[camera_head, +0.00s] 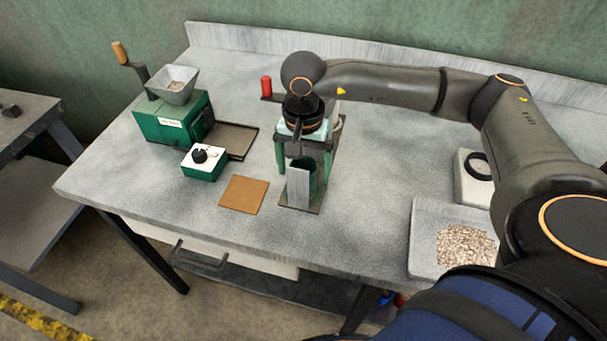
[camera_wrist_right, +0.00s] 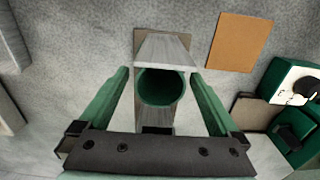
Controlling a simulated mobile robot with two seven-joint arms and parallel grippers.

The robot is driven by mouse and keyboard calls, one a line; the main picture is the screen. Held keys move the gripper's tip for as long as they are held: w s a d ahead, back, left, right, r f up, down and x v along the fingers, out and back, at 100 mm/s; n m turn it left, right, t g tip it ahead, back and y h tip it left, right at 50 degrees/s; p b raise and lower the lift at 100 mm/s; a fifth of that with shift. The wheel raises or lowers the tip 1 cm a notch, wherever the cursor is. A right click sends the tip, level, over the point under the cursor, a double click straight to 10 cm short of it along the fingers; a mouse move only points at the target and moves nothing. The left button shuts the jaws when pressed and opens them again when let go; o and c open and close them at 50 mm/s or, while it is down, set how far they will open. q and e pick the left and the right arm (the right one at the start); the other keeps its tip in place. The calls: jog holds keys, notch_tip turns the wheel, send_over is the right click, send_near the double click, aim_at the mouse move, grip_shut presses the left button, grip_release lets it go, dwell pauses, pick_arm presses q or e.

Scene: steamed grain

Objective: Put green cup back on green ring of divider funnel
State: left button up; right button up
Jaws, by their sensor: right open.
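My right gripper (camera_head: 304,175) points down over the middle of the bench, its green fingers spread apart and nothing clamped. In the right wrist view the open fingers (camera_wrist_right: 160,74) stand on either side of the green cup (camera_wrist_right: 162,88), whose round dark mouth faces the camera. The cup shows in part in the head view (camera_head: 316,178), behind an upright grey metal plate (camera_head: 299,188). The plate also shows in the wrist view (camera_wrist_right: 165,48), against the cup's far side. I cannot tell whether the fingers touch the cup. The divider funnel's green ring is not clearly visible. My left gripper is not in view.
A red cup-like piece (camera_head: 266,86) stands behind the gripper. To the left are a green mill (camera_head: 170,122), a control box (camera_head: 203,161) and a brown pad (camera_head: 244,194). A grain tray (camera_head: 425,220) and a scale (camera_head: 468,192) are at right. The front middle bench is clear.

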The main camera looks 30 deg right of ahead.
notch_tip(320, 180, up, 9)
jog(key=shift+r+b, duration=0.2)
jog(key=shift+b, duration=0.1)
